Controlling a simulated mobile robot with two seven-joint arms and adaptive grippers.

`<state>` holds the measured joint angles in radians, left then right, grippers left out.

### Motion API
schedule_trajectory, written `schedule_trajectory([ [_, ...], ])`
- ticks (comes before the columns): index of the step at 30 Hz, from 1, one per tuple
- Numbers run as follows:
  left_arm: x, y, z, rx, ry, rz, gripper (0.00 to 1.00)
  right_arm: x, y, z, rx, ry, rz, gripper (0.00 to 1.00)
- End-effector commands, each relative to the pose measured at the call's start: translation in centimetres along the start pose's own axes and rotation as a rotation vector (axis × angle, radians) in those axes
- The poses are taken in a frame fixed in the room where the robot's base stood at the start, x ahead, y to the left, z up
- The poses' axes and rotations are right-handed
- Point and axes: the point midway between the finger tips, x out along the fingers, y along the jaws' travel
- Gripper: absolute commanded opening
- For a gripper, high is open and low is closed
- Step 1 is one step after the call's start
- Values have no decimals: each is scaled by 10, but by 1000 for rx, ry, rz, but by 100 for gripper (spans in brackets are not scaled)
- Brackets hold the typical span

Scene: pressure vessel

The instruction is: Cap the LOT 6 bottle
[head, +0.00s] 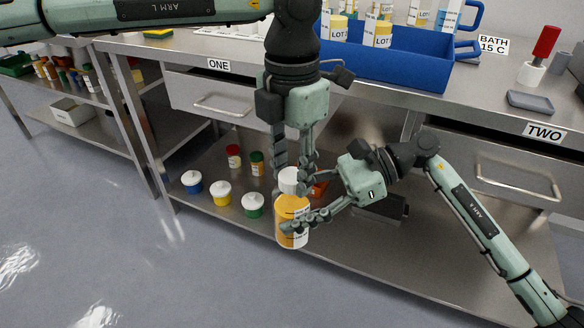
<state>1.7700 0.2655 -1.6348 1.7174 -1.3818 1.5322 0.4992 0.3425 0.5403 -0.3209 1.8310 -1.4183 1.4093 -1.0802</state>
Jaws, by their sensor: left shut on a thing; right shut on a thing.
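The bottle (291,211) has orange-yellow contents and a pale label that I cannot read from here. It is upright in front of the bench. My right gripper (293,230) is shut around its lower body. A white cap (288,177) is at the bottle's top, between the fingers of my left gripper (292,188). The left gripper points down and is shut on the cap. The cap is roughly in line with the bottle; I cannot tell whether it is seated. The fingers hide part of both.
Above is a steel bench with a blue crate (400,62) of LOT-labelled bottles, a grey tray (530,101) and a red-handled tool (540,52). The lower shelf holds blue (192,183), yellow (221,194) and green (253,205) white-lidded jars. Open floor lies at left.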

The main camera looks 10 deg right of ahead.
Motion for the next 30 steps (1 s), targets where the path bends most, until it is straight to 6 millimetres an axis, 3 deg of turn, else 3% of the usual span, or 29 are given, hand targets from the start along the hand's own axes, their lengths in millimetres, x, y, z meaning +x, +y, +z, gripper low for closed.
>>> schedule_trajectory([
  [3,0,0,0,0,0,0,0,0,0,0,-1,0,0,0],
  [8,0,0,0,0,0,0,0,0,0,0,-1,-1,0,0],
  [9,0,0,0,0,0,0,38,0,0,0,-1,-1,0,0],
  [14,0,0,0,0,0,0,58,0,0,0,-1,0,0,0],
  [24,-3,0,0,0,-1,1,58,0,0,0,0,0,0,0],
  [30,-30,1,1,-1,-4,2,58,0,0,0,0,-1,0,0],
])
